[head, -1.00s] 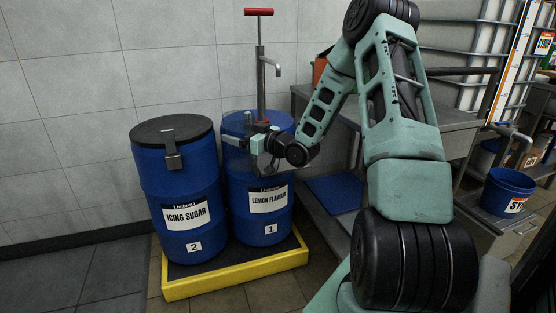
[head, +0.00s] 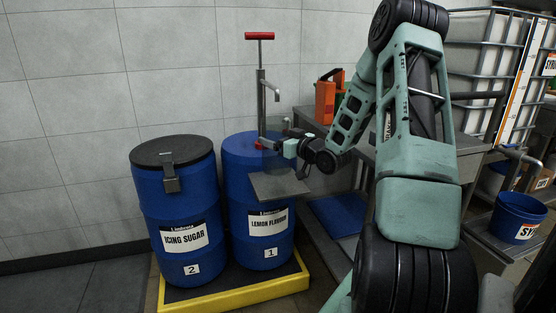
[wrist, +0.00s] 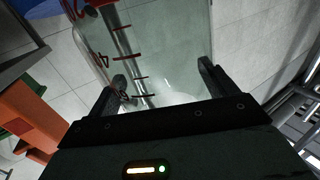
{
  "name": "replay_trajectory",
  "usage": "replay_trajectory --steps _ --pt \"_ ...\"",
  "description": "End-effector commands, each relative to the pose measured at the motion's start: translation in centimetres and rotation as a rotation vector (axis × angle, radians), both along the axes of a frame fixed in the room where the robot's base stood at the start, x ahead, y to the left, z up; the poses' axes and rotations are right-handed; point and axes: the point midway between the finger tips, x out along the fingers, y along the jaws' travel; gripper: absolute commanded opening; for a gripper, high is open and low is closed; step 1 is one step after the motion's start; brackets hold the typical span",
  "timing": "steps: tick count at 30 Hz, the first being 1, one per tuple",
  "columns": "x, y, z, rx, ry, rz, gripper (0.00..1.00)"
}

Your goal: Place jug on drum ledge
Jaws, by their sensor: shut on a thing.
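A clear jug (wrist: 165,50) with red measuring marks fills the upper middle of the wrist view, between the two dark fingers. My gripper (wrist: 160,85) is shut on it. In the head view my gripper (head: 284,147) is at the front of the blue lemon flavour drum (head: 234,178), below the drum's top. The jug shows there only as a faint see-through shape (head: 274,160). A flat grey ledge (head: 277,188) juts from the front of this drum, below the jug. I cannot tell whether the jug's base touches it.
A hand pump (head: 262,95) with a red handle stands on the drum. The icing sugar drum (head: 178,205) is to its left, both on a yellow-edged pallet (head: 235,287). A grey bench with an orange object (head: 325,102) stands to the right.

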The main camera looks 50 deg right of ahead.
Motion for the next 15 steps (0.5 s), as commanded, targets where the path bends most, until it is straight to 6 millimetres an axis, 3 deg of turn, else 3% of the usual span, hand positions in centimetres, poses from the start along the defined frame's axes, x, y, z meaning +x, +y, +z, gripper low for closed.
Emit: replay_trajectory --steps 12,15 --pt "0.0 0.0 -4.5 0.0 -0.001 0.001 0.6" --pt "0.0 0.0 -4.6 -0.002 -0.002 0.001 0.6"
